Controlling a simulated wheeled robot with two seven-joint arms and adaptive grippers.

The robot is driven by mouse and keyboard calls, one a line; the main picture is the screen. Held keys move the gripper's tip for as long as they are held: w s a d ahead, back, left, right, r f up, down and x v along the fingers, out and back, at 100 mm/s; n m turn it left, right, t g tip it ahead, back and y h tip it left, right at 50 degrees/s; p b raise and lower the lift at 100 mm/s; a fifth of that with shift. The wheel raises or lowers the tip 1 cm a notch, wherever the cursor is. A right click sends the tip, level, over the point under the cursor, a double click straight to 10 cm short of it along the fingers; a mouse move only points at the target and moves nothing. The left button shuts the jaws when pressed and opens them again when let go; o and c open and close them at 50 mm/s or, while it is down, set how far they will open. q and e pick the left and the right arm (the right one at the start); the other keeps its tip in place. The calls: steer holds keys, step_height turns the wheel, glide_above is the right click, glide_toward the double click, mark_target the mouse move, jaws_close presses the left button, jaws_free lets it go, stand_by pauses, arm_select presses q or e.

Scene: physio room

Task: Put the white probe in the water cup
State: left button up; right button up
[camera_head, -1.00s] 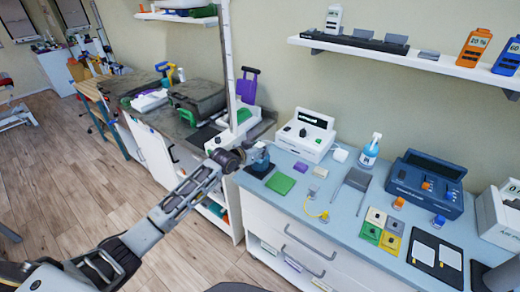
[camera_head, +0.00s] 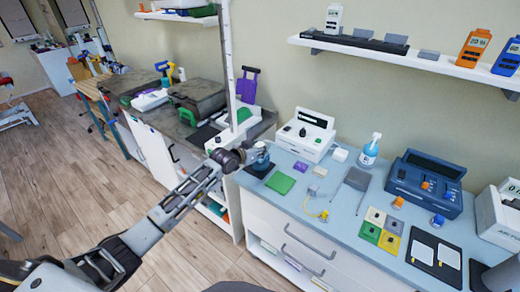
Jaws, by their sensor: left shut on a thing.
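My left gripper (camera_head: 252,154) reaches in from the left and is at the near left corner of the blue counter. It is shut at the water cup (camera_head: 262,163), a small bluish vessel on a dark square mat (camera_head: 257,171). A small whitish piece shows at the fingertips; it seems to be the white probe, but it is mostly hidden by the gripper. I cannot tell whether its tip is inside the cup or above it. My right gripper is not in view.
A green pad (camera_head: 280,183), a purple block (camera_head: 300,166) and a yellow cable (camera_head: 322,215) lie on the blue counter (camera_head: 345,228). A white device (camera_head: 305,134) stands behind the cup, with a spray bottle (camera_head: 370,151) and a dark blue device (camera_head: 425,184) further right.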

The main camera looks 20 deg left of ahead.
arm_select(q)
steer(key=shift+f, duration=0.35)
stand_by(1.6)
steer(key=o, duration=1.2)
steer(key=shift+f, duration=0.15)
steer(key=shift+s, duration=0.15)
steer(key=shift+v, duration=1)
steer(key=v, duration=0.9)
steer(key=shift+s+a+r, duration=0.2)
steer(key=shift+s+r, duration=0.05)
steer(key=shift+r, duration=0.15)
